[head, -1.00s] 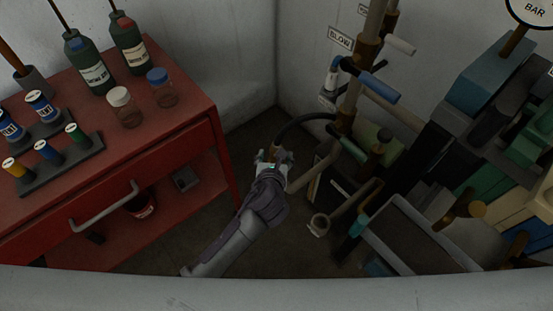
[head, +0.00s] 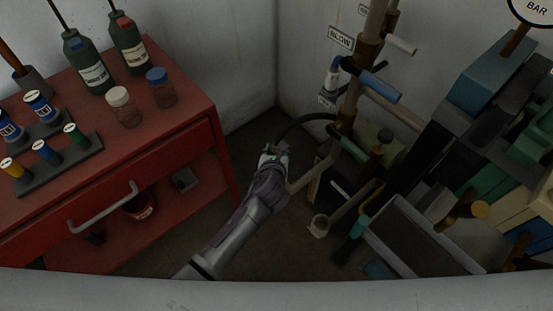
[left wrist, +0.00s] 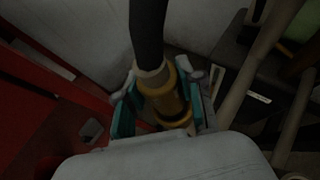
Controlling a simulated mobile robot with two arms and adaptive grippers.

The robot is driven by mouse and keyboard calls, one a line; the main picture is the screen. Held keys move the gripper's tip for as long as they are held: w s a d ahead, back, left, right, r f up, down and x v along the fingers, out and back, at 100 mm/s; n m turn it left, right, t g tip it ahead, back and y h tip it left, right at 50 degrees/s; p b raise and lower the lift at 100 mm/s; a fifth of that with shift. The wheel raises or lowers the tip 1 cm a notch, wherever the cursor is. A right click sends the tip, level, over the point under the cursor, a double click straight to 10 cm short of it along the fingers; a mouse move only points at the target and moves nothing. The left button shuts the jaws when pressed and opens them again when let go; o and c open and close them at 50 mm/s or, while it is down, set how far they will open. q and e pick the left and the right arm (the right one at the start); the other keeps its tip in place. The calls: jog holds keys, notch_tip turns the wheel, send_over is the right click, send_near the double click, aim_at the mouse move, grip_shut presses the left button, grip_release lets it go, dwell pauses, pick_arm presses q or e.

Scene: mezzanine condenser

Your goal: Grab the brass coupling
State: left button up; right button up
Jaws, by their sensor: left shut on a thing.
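The brass coupling (left wrist: 164,98) is a yellow-gold fitting on the end of a black hose (left wrist: 147,32). In the left wrist view it sits between the teal pads of my left gripper (left wrist: 160,103), which is shut on it. In the head view my left gripper (head: 272,158) is in the gap between the red cabinet and the pipework, and it largely hides the coupling. The hose (head: 303,121) arches from the gripper to the vertical pipe (head: 352,92). My right gripper is not in view.
The red cabinet (head: 168,146) stands at left with bottles, jars and a rack of coloured cylinders on top. Pipes with a blue-handled valve (head: 371,80) and dark and green machinery (head: 470,180) crowd the right. A pale wall (head: 240,60) closes the back.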

pick_arm(q)
grip_shut()
jog(key=shift+r, duration=0.1)
